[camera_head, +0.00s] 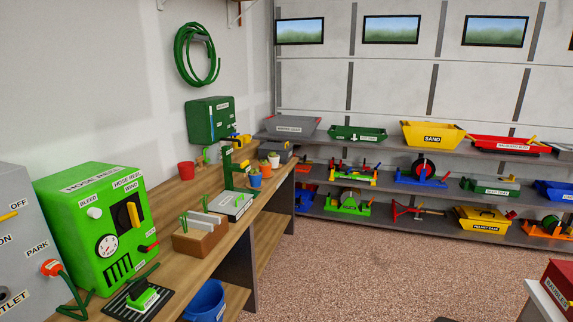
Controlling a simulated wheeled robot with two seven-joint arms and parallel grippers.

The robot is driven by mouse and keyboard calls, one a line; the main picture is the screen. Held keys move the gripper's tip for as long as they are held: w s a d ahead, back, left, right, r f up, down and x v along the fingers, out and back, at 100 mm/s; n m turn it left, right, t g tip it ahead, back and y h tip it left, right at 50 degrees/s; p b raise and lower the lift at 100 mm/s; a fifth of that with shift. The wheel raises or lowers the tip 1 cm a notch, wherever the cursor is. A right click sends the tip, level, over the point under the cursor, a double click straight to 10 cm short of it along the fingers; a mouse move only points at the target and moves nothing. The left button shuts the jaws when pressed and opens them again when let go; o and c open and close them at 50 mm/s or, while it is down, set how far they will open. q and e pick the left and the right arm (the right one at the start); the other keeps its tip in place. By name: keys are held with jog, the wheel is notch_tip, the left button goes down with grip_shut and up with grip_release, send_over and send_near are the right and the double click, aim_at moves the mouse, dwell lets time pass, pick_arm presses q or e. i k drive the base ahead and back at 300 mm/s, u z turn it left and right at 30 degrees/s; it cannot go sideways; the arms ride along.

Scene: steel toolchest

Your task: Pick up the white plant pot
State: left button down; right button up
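A small white plant pot (274,162) with a green plant in it stands near the far end of the wooden workbench (190,260), close to its right edge. An orange pot (265,171) and a blue pot (255,181) with a plant stand just in front of it, in a row along the edge. The white pot looks upright and is small in the view. Neither of my grippers is in view.
A red pot (187,171) stands near the wall. A green hose reel box (97,230), a wooden holder (200,235) and a green tool stand (233,195) occupy the bench. A blue bucket (205,302) sits below. Speckled floor (370,270) to the right is clear.

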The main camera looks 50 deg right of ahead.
aim_at(273, 159)
jog(key=z, duration=2.2)
jog(key=i, duration=2.15)
jog(key=z, duration=0.3)
jog(key=i, duration=2.3)
jog(key=u, duration=1.2)
jog(key=i, duration=0.75)
jog(key=u, duration=0.35)
